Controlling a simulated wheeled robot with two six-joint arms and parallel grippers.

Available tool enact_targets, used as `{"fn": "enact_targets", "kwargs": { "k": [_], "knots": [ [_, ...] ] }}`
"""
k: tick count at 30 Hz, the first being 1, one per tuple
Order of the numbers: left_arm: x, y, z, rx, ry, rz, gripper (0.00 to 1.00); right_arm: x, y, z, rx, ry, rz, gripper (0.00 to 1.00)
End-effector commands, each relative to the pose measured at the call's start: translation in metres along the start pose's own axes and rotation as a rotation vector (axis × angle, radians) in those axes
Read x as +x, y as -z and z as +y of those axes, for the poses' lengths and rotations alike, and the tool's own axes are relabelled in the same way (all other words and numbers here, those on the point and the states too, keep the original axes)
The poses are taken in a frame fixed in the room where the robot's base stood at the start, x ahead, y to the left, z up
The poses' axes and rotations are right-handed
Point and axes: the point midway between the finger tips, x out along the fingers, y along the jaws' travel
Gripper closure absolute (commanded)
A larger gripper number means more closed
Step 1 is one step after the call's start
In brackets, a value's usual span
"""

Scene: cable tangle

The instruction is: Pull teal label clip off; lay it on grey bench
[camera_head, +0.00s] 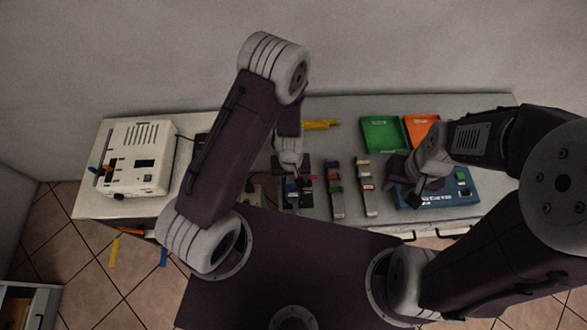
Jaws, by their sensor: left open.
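I cannot make out a clearly teal label clip; at this size it is too small to tell or is hidden behind my arms. Two narrow grey strips with small coloured pieces, a left one (337,200) and a right one (368,200), lie mid-bench. The grey bench (235,129) runs along the wall. My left gripper (298,182) is open, pointing down over a dark block with small coloured parts, just left of the strips. My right gripper (405,187) is over the left part of a blue device (465,194); its fingers are too unclear to tell their state.
A white box (135,158) with coloured plugs stands at the bench's left end. A green tray (382,135) and an orange tray (418,128) lie at the back right. A yellow item (321,125) lies behind my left gripper. Yellow and blue strips show beyond the front left edge.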

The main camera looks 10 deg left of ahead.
Motion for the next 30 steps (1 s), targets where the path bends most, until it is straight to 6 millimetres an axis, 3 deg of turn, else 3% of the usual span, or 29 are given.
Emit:
{"fn": "enact_targets", "kwargs": {
  "k": [4, 11, 24, 30],
  "knots": [
    [-0.004, -0.01, 0.0, 0.021, 0.013, -0.019, 0.25, -0.01, 0.001, 0.0, 0.0, 0.0, 0.0, 0.65],
    [0.005, -0.01, 0.0, 0.022, 0.012, -0.018, 0.25, 0.0, 0.0, 0.0, 0.0, 0.0, 0.0, 0.65],
    [0.084, -0.011, 0.0, 0.021, 0.011, -0.017, 0.25, 0.078, -0.008, 0.002, 0.0, 0.0, 0.0, 0.65],
    [0.089, -0.011, 0.0, 0.022, 0.011, -0.017, 0.25, 0.083, -0.009, 0.002, 0.0, 0.0, 0.0, 0.65]
  ]
}}
